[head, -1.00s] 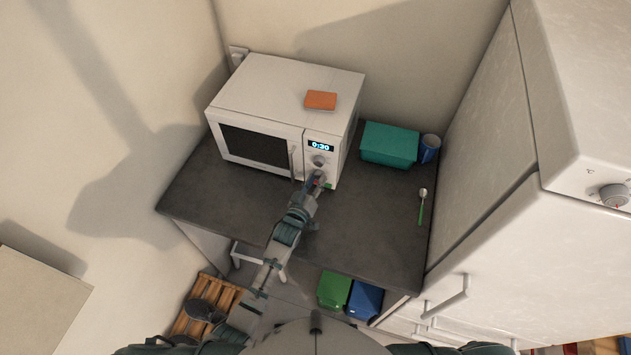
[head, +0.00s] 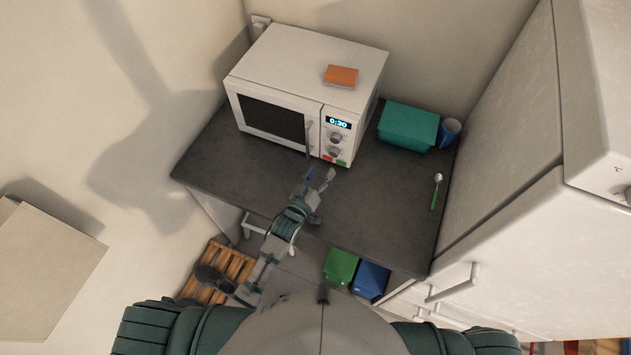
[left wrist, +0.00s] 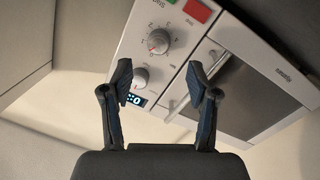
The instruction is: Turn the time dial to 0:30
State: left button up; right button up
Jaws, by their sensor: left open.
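The white microwave (head: 300,75) stands on the dark counter. Its display (head: 339,122) reads 0:30 in the head view. Two round dials sit below the display, an upper dial (head: 336,137) and a lower dial (head: 334,152). In the left wrist view the panel appears upside down, with one dial (left wrist: 158,42) having a red pointer, the other dial (left wrist: 141,77) beside the display (left wrist: 134,98), which is partly hidden by a finger. My left gripper (head: 321,174) is open and empty, in front of the microwave and apart from the dials; its fingers (left wrist: 162,88) are spread. My right gripper is not in view.
An orange-brown block (head: 341,75) lies on the microwave. A teal box (head: 408,127), a blue cup (head: 449,131) and a green-handled spoon (head: 436,192) are on the counter (head: 390,205) to the right. A tall white cabinet (head: 520,160) bounds the right side.

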pick_arm(q)
jog(key=v, duration=0.4)
jog(key=shift+s+a, duration=0.1)
jog(key=shift+s, duration=0.2)
dwell(0.3)
